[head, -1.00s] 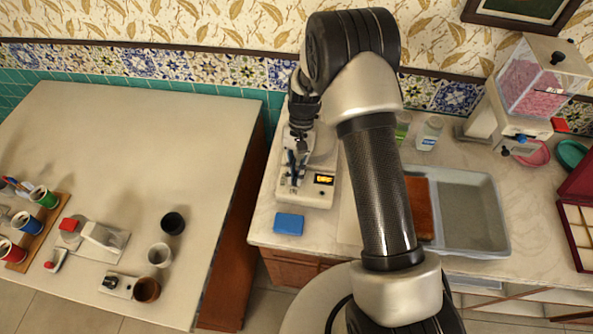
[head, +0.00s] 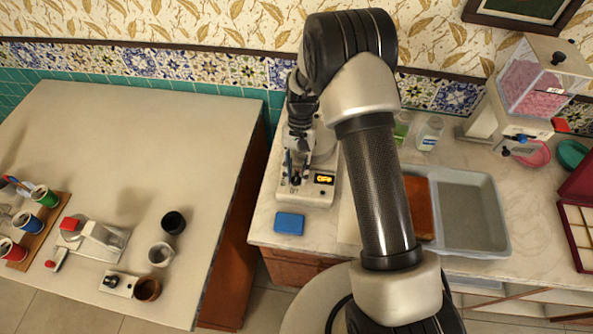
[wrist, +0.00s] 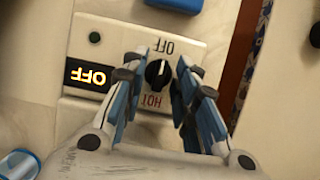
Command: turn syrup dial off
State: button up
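A black round dial (wrist: 157,73) with a white mark sits on a pale panel (wrist: 190,48) in the wrist view. Its mark points toward the printed word OFF; HOT is printed on the opposite side. The display (wrist: 88,76) beside it glows OFF. In the head view the dial (head: 295,179) and display (head: 324,179) are on the front of a white machine (head: 318,197). My gripper (wrist: 158,71) is open, with a blue-and-grey finger on each side of the dial and visible gaps. Whether its tips are above the dial or level with it is hard to tell.
A blue block (head: 289,223) lies in front of the machine. A grey tray (head: 468,215) and bottles (head: 430,133) are to the right. The left table (head: 150,130) carries cups and a small unit with a black knob (head: 110,282).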

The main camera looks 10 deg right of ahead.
jog(key=shift+r, duration=0.15)
jog(key=v, duration=1.1)
jog(key=shift+w+r, duration=0.2)
jog(key=shift+r, duration=0.15)
jog(key=shift+d, duration=0.1)
jog(key=s+d+r+n+t+b, duration=0.1)
jog(key=s+r+t, duration=0.1)
jog(key=s+r, duration=0.45)
jog(key=s+d+r+n+t+b, duration=0.15)
jog(key=s+r, duration=0.25)
jog(key=r, duration=0.6)
jog(key=s+d+n+t+h, duration=0.1)
jog(key=s+t, duration=0.4)
jog(key=s, duration=1.1)
jog(key=shift+s+d+r+b, duration=0.2)
jog(key=shift+s+d+b, duration=0.1)
jog(key=shift+d+b, duration=0.1)
